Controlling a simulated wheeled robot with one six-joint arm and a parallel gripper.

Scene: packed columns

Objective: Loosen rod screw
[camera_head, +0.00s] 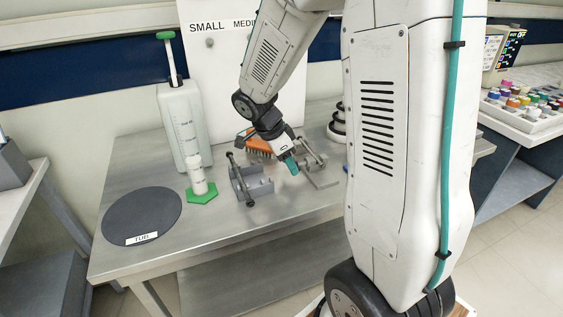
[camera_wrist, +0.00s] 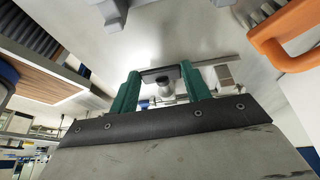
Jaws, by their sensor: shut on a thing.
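My gripper (camera_head: 290,162) reaches down over the metal bench, its teal fingers beside a small grey metal fixture (camera_head: 320,172) with a rod across its top. In the wrist view, my gripper's two teal fingers (camera_wrist: 160,72) stand on either side of a small grey, knob-like screw head (camera_wrist: 166,87), with a dark bar at it. The fingers are shut on this rod screw. The exact contact is partly hidden by the gripper body. In the head view, the fingers and wrist hide the screw.
Left of the gripper stands a grey bracket (camera_head: 258,188) with a dark-ended rod. An orange brush (camera_head: 258,145) lies behind; it also shows in the wrist view (camera_wrist: 285,35). Black rings (camera_head: 337,127), a large bottle (camera_head: 182,120), a green-based cylinder (camera_head: 197,175) and a tub disc (camera_head: 140,213) surround it.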

